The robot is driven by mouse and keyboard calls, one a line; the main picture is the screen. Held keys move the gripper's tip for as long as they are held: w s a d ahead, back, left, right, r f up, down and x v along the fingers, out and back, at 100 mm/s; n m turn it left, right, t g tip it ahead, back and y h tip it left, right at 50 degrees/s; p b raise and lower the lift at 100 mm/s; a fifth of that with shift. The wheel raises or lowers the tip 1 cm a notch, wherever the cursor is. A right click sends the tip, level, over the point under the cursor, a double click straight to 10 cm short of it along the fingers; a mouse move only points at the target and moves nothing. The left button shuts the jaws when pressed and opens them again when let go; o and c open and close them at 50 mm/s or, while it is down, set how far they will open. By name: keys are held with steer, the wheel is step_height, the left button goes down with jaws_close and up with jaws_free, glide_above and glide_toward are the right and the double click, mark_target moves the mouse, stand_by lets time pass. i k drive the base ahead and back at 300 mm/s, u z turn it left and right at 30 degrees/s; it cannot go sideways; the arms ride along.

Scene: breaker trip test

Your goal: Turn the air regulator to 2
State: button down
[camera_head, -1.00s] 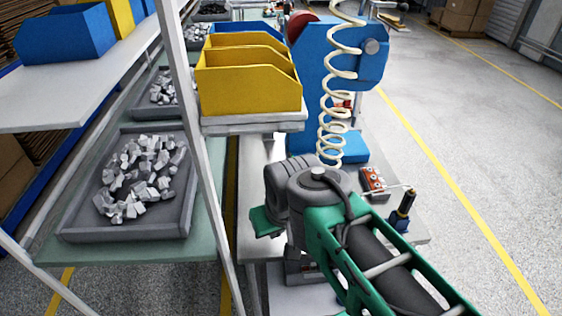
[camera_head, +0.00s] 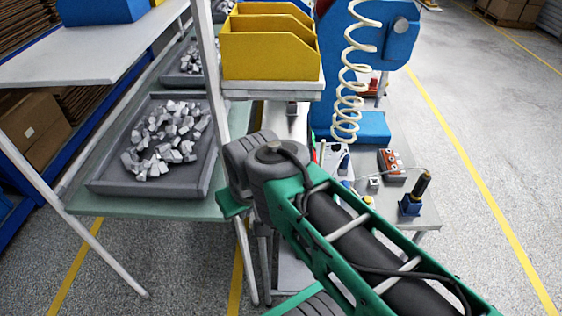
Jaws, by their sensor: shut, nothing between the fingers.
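I cannot make out an air regulator for certain in this view. A pale coiled hose (camera_head: 352,75) hangs in front of a blue machine (camera_head: 384,40) at the upper middle. My green and grey arm reaches up from the lower right to the middle and covers part of the workbench (camera_head: 400,219). My gripper cannot be seen; it is out of the picture or hidden by the arm.
On the bench are a red-topped block (camera_head: 391,161) and a dark-handled tool in a blue stand (camera_head: 412,197). Yellow bins (camera_head: 268,55) stand behind my arm. A rack at left holds a grey tray (camera_head: 211,180) of metal pieces. Open floor (camera_head: 490,130) lies right.

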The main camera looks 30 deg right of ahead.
mark_target(335, 148)
steer(key=u, duration=2)
steer(key=k, duration=1.9)
steer(key=z, duration=1.6)
